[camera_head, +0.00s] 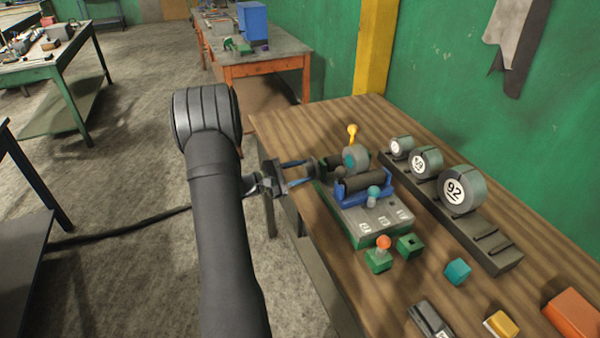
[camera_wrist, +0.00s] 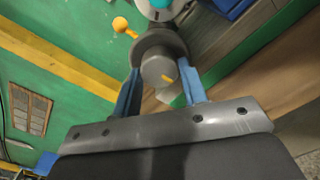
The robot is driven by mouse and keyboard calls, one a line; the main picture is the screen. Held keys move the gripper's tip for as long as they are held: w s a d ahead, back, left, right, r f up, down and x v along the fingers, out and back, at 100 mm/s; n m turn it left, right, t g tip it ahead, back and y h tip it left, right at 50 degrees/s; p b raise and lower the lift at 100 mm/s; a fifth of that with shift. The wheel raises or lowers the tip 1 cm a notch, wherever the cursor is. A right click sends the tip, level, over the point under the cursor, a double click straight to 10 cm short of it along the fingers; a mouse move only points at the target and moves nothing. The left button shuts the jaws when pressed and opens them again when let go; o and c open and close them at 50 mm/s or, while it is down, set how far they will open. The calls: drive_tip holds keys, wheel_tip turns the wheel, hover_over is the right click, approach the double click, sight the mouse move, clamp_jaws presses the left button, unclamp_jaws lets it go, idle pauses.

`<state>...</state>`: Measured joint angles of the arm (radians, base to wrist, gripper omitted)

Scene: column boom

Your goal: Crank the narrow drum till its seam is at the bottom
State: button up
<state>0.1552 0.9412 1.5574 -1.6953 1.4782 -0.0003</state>
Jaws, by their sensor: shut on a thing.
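My gripper (camera_head: 306,172) reaches in from the left over the near edge of the wooden bench, its two blue fingers closed on a grey round knob (camera_head: 318,168). Behind the knob is a wider dark grey disc (camera_wrist: 172,44). A short grey drum with a teal centre (camera_head: 357,157) sits just beyond, by a dark roller (camera_head: 365,180) in a blue cradle. I cannot make out the drum's seam.
A dark rack (camera_head: 432,205) behind holds several numbered grey drums, the largest marked 92 (camera_head: 462,192). A yellow-knobbed lever (camera_head: 352,131) stands behind the drum. A green block with an orange knob (camera_head: 380,255), a green socket block (camera_head: 410,245) and a teal cube (camera_head: 457,271) lie in front.

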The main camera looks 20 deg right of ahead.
drive_tip(key=m, duration=0.6)
idle(0.5)
drive_tip(key=o, duration=1)
drive_tip(key=a, duration=1.7)
drive_tip(key=shift+a, duration=0.25)
drive_tip(key=shift+d, duration=0.1)
drive_tip(key=d, duration=1.7)
drive_tip(key=shift+d, duration=0.2)
drive_tip(key=shift+a, duration=0.15)
